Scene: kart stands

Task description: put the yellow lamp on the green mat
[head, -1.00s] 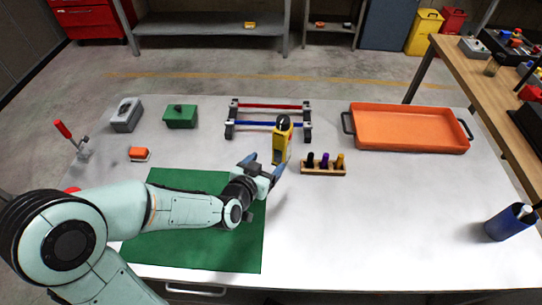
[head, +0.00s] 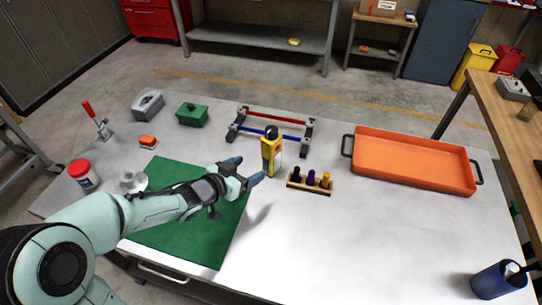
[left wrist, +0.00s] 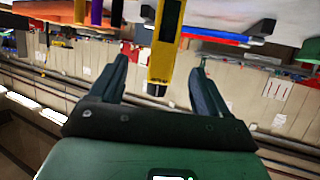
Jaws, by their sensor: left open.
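The yellow lamp (head: 271,158), with a black top, stands upright on the white table, just right of the far right corner of the green mat (head: 190,235). My left gripper (head: 250,168) is open and empty over the mat's right edge, with its fingers pointing at the lamp from the left. In the left wrist view the yellow lamp (left wrist: 166,45) shows between the two spread fingers of my left gripper (left wrist: 162,75), touching neither in the picture. My left arm covers part of the mat. My right gripper is not in view.
A wooden block with dark and yellow pegs (head: 310,183) stands close right of the lamp. A rack with red and blue bars (head: 272,127) is behind it. An orange tray (head: 410,183) lies right. A red-lidded jar (head: 84,176) stands left.

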